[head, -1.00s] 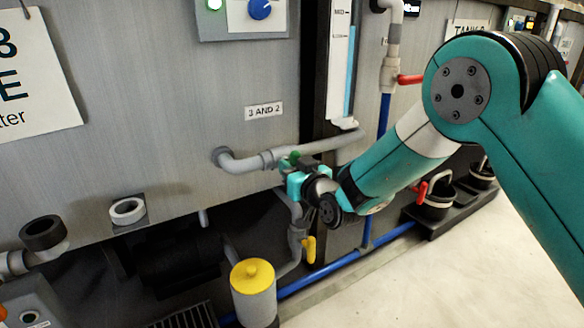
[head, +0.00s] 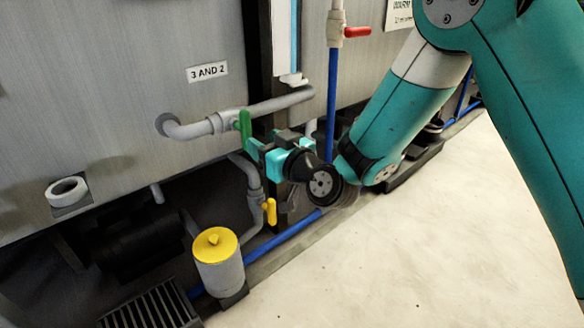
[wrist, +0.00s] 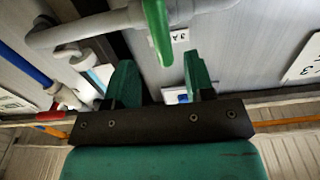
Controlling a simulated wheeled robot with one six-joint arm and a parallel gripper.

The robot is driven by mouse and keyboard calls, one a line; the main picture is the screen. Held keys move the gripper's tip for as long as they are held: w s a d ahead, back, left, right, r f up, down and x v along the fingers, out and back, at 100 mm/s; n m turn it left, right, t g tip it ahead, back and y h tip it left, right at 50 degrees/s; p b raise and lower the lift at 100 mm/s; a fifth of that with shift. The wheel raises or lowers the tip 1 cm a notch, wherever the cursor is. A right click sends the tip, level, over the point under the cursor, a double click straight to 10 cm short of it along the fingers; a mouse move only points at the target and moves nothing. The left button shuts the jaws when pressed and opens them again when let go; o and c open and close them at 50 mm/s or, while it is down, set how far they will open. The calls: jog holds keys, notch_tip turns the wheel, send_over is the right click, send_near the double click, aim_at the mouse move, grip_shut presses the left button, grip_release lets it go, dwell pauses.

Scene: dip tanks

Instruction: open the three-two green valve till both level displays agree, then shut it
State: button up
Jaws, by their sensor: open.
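The green valve handle (head: 246,130) sits on the grey pipe below the "3 AND 2" label (head: 207,71) and stands crosswise to the pipe. It also shows in the wrist view (wrist: 157,30), at the top. My gripper (head: 262,152) is close to the handle in the head view. In the wrist view my gripper (wrist: 160,78) is open, with its fingers apart and the handle's end showing between or just beyond them; contact cannot be told. Only the lower end of one level display (head: 284,40) shows; its readings are out of view.
A yellow handle (head: 270,211) hangs on the pipe below. A yellow-capped canister (head: 216,245) and a floor grate (head: 150,308) stand in front. A red handle (head: 356,32) is on the upright pipe at right. Open floor (head: 370,265) lies at the lower right.

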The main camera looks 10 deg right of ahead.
jog(key=b+v, duration=0.5)
jog(key=v, duration=0.3)
jog(key=shift+b, duration=0.35)
jog(key=shift+d, duration=0.1)
